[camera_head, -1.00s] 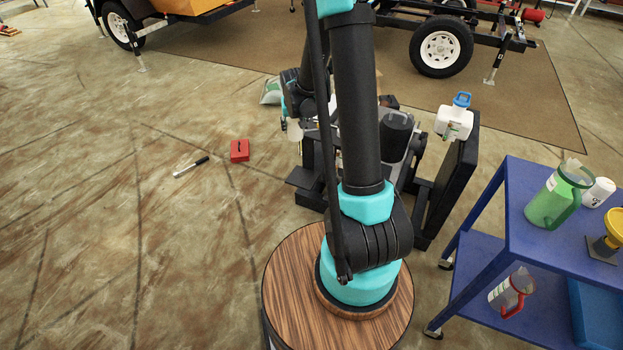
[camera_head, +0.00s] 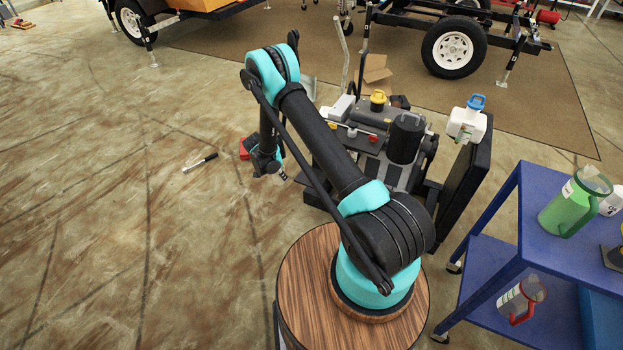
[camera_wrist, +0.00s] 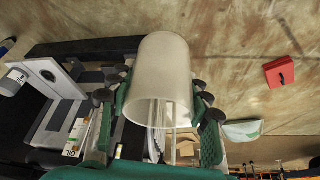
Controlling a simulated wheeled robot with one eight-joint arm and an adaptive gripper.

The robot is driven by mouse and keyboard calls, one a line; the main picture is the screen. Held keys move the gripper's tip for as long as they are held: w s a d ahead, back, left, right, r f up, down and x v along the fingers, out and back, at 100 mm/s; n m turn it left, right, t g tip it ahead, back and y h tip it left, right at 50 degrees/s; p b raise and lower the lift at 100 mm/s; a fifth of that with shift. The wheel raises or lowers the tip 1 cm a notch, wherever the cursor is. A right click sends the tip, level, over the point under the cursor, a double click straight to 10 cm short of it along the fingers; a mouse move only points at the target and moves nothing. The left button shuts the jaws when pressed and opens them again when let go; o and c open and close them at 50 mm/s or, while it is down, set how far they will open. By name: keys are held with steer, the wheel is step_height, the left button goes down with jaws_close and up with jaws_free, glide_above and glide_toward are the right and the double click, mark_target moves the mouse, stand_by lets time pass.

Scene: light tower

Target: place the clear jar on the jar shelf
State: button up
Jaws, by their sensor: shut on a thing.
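The clear jar (camera_wrist: 162,72) fills the middle of the wrist view, a pale, see-through cylinder with its open rim towards the camera. My gripper (camera_wrist: 158,112) is shut on it, with a green finger pressed against each side. In the head view my gripper and wrist (camera_head: 268,160) hang low on the left of the black machine, and the jar is not clearly visible there. I cannot tell for sure which surface is the jar shelf.
The black machine (camera_head: 375,140) stands beside my arm with a white jug (camera_head: 467,122) at its right. A blue cart (camera_head: 505,255) is at the right with jugs on it. A red box (camera_wrist: 279,72) and a wrench (camera_head: 200,163) lie on the floor. Open floor is at left.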

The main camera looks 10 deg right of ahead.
mark_target(278, 180)
steer(key=f, duration=0.2)
steer(key=a, duration=0.1)
steer(key=shift+s+a+f+m, duration=0.1)
steer(key=shift+s+f+m, duration=0.2)
steer(key=shift+f, duration=0.35)
steer(key=w+d, duration=0.3)
steer(key=d, duration=0.2)
steer(key=w+d, duration=0.3)
steer(key=d, duration=0.2)
steer(key=w+d, duration=0.3)
steer(key=d, duration=0.1)
steer(key=shift+d, duration=0.4)
steer(key=shift+w+d+f, duration=0.15)
steer(key=shift+d+f, duration=0.05)
steer(key=shift+f, duration=1.55)
steer(key=shift+f, duration=0.15)
steer(key=o, duration=1.2)
steer(key=shift+c, duration=0.2)
